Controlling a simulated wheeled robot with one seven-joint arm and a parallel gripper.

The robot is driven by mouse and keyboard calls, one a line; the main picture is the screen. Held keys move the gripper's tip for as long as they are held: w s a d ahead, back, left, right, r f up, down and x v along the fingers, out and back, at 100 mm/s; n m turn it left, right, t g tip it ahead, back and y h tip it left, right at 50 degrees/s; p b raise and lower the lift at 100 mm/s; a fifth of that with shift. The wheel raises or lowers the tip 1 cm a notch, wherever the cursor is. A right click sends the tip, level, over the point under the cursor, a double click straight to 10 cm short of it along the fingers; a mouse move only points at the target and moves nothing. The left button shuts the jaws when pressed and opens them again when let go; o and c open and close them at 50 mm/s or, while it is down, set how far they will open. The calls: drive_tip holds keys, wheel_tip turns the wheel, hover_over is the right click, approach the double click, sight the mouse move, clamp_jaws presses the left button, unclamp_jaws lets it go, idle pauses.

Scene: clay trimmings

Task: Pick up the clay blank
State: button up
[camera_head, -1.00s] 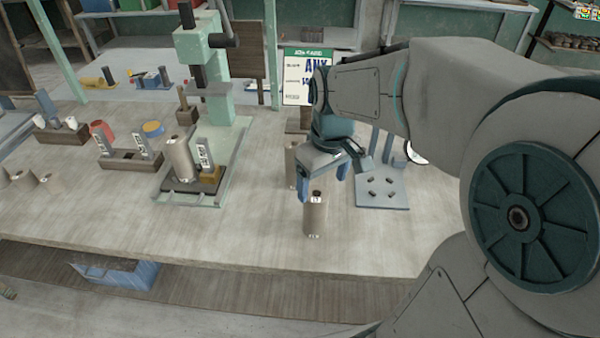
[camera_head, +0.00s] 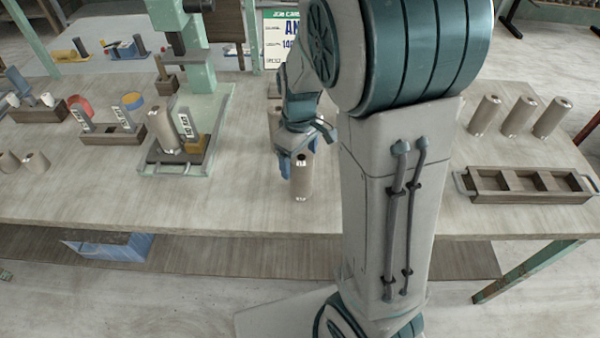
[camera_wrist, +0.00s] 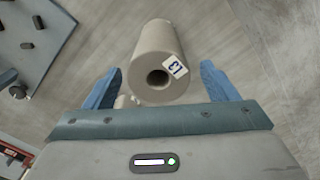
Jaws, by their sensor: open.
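A clay blank (camera_head: 300,180), a beige cylinder with a hole in its top, stands upright near the front of the table in the head view. My gripper (camera_head: 292,168) is just above and at the blank's top. In the wrist view the blue fingers of my gripper (camera_wrist: 163,88) are open, one on each side of the blank, with gaps to both. Another cylinder (camera_head: 274,125) stands behind, partly hidden by my gripper.
A green press (camera_head: 200,85) with a cylinder on its base stands to the left. A wooden tray (camera_head: 520,198) with compartments lies at the right, with several cylinders (camera_head: 517,115) behind it. The table front around the blank is clear.

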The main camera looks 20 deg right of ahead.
drive_tip(key=f, duration=0.4)
drive_tip(key=shift+s+d+f, duration=0.15)
drive_tip(key=shift+d+f, duration=0.05)
drive_tip(key=shift+f, duration=0.2)
drive_tip(key=c, duration=1.5)
drive_tip(key=shift+r, duration=0.1)
drive_tip(key=shift+r, duration=0.45)
drive_tip(key=r, duration=0.3)
drive_tip(key=shift+s+r, duration=0.2)
drive_tip(key=shift+r, duration=0.1)
drive_tip(key=s+r, duration=0.2)
drive_tip(key=s, duration=0.1)
drive_tip(key=s+d+r, duration=0.1)
drive_tip(key=s+r, duration=0.1)
drive_tip(key=s, duration=0.2)
drive_tip(key=s+d+r+b, duration=0.1)
drive_tip(key=s+r, duration=0.1)
drive_tip(key=s, duration=0.2)
drive_tip(key=shift+d+r, duration=0.1)
drive_tip(key=shift+r, duration=0.1)
